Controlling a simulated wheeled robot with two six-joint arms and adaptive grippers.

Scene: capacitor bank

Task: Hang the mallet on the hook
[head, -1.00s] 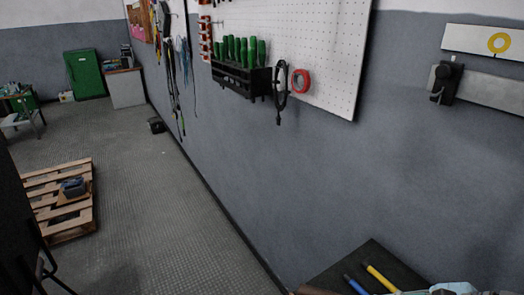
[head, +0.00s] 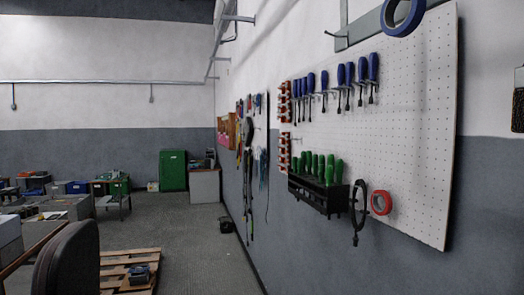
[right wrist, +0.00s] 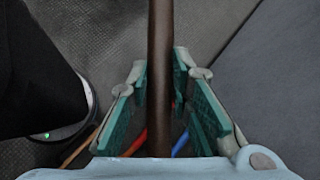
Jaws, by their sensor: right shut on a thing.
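In the right wrist view, my right gripper (right wrist: 161,82) is shut around a brown, wooden-looking rod (right wrist: 160,28), which looks like the mallet's handle. The rod runs straight between the green finger pads and out of the top of the picture. The mallet's head is not in view. My left gripper is in neither current view. The black wall hook that showed right of the pegboard earlier is outside the head view now.
A white pegboard (head: 410,150) on the right wall holds blue screwdrivers (head: 350,75), a black rack (head: 318,195) of green-handled tools and red tape (head: 381,202). A chair (head: 68,262) and a pallet (head: 115,262) stand lower left.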

